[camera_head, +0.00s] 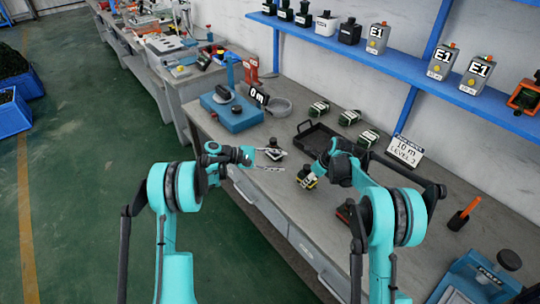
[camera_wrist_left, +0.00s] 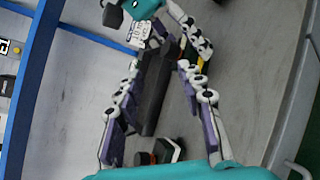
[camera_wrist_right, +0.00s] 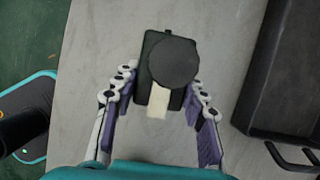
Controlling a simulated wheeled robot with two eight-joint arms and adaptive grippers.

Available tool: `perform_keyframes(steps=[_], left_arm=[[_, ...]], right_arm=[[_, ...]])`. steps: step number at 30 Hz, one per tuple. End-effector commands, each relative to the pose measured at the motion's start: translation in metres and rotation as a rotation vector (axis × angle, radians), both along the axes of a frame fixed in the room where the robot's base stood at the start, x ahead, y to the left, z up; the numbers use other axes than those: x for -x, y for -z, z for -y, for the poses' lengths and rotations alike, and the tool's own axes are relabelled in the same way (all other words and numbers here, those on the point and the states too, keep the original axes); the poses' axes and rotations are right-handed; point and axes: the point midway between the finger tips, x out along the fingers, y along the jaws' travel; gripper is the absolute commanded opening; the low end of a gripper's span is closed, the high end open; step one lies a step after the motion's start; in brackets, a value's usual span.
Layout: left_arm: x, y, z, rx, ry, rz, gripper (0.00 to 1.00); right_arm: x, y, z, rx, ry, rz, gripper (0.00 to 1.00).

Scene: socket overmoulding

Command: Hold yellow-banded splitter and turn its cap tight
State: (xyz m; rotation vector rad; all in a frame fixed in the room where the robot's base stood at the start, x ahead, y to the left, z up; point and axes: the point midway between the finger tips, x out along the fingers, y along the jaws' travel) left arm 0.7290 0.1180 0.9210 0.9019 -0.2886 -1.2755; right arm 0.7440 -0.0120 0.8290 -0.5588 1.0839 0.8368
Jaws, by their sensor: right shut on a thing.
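The yellow-banded splitter (camera_head: 307,180) is a small dark block with a yellow stripe. My right gripper (camera_head: 312,172) is shut on it near the table's front edge. In the right wrist view a dark block with a round black cap (camera_wrist_right: 173,63) and a pale tab sits between the fingers. My left gripper (camera_head: 276,160) is open and empty, left of the splitter, its fingers pointing toward it. In the left wrist view a yellow piece (camera_wrist_left: 201,64) shows beyond the open fingers, partly hidden by a finger.
Another dark device (camera_head: 273,154) lies on the table near my left gripper. A black tray (camera_head: 302,127) stands behind the splitter, with several similar devices around it.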

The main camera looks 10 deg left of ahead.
Motion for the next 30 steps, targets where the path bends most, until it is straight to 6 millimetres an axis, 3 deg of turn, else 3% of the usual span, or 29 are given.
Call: perform_keyframes(steps=[30], left_arm=[[-0.018, 0.024, -0.003, -0.220, 0.398, 1.427, 0.38]], right_arm=[[0.000, 0.000, 0.000, 0.000, 0.000, 0.000, 0.12]])
